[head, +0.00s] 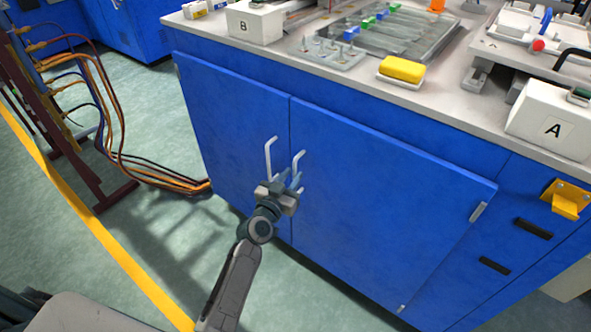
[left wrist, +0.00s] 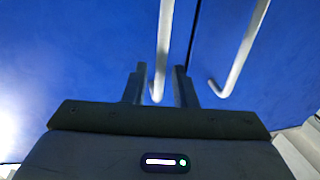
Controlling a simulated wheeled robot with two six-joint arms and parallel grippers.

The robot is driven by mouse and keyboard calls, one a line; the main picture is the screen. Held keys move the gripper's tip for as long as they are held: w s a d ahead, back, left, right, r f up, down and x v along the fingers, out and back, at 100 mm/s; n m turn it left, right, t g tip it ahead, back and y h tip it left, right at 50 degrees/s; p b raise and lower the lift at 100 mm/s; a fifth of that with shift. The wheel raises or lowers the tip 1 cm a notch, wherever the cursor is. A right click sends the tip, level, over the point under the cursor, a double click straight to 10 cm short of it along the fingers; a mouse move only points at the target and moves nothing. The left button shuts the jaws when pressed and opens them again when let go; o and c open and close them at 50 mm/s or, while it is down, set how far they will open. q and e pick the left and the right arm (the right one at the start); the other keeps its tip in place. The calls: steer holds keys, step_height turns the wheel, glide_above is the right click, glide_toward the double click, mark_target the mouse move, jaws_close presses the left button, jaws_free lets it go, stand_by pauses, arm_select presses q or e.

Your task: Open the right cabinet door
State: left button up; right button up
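The blue cabinet has a left door (head: 225,130) and a right door (head: 375,190), both looking closed, that meet at a vertical seam. Each has a pale bar handle beside the seam: the left handle (head: 268,158) and the right handle (head: 299,160). The other handle (left wrist: 245,50) is outside the fingers. My right gripper is out of view.
The countertop (head: 440,100) above holds a yellow sponge (head: 402,69), white box B (head: 255,22) and white box A (head: 550,120). Orange and dark cables (head: 150,175) run across the floor at left. Floor in front of the cabinet looks clear.

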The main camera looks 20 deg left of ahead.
arm_select(q)
steer(key=shift+w+d, duration=0.2)
steer(key=shift+w, duration=1.2)
steer(key=shift+c, duration=0.5)
jaws_close()
steer(key=shift+s, duration=0.1)
